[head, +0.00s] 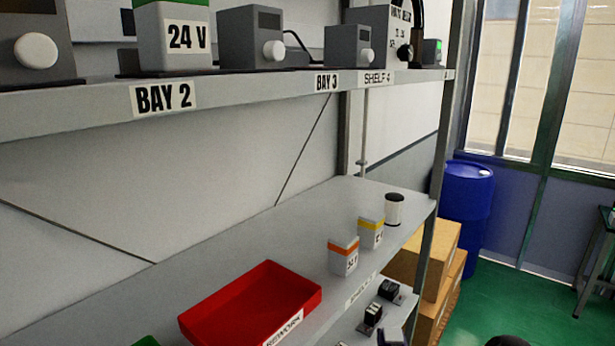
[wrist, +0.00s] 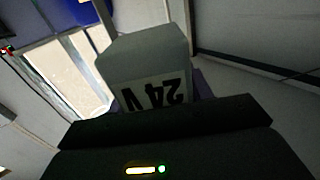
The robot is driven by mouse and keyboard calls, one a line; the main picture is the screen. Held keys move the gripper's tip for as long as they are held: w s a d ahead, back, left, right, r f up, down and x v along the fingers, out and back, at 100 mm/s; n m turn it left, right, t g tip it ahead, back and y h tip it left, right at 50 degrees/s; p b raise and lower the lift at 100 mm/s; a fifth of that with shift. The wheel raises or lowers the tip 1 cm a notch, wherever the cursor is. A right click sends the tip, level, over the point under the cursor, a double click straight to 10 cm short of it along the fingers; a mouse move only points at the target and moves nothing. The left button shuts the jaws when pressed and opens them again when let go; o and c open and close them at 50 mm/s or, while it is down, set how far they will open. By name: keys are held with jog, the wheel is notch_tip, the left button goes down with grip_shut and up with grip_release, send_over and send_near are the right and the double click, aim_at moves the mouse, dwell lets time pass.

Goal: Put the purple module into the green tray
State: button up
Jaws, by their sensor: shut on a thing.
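In the wrist view, a pale grey box-shaped module (wrist: 146,58) with an upside-down "24 V" label stands out beyond my dark gripper (wrist: 160,106). Purple shows at both sides of it, close to the gripper; I cannot tell whether that is its band or part of the gripper. My gripper is shut on this module, with the grip itself mostly hidden behind the dark gripper body. My gripper is not seen in the head view. A small green edge (head: 147,341) shows at the bottom left of the head view, too cut off to tell whether it is the green tray.
A red tray (head: 232,303) labelled "REWORK" lies on the lower shelf (head: 290,235). Orange-banded (head: 343,257) and yellow-banded (head: 371,233) modules and a white cylinder (head: 394,209) stand right of it. The upper shelf (head: 235,95) holds a green-topped 24 V module (head: 176,40) and several grey devices.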

jog(key=s+a+f+b, duration=0.1)
jog(key=s+a+f, duration=0.1)
jog(key=s+a, duration=0.2)
jog(key=s+a+f+n+y+b, duration=0.1)
jog(key=s+a+f, duration=0.2)
jog(key=s+a, duration=0.2)
jog(key=shift+s+a+f, duration=0.15)
jog(key=shift+s+a, duration=0.05)
jog(key=shift+s, duration=0.3)
jog(key=shift+s, duration=0.1)
jog(key=s+f, duration=0.3)
jog(key=s, duration=0.5)
jog(key=shift+s+f, duration=0.2)
jog(key=shift+s, duration=0.1)
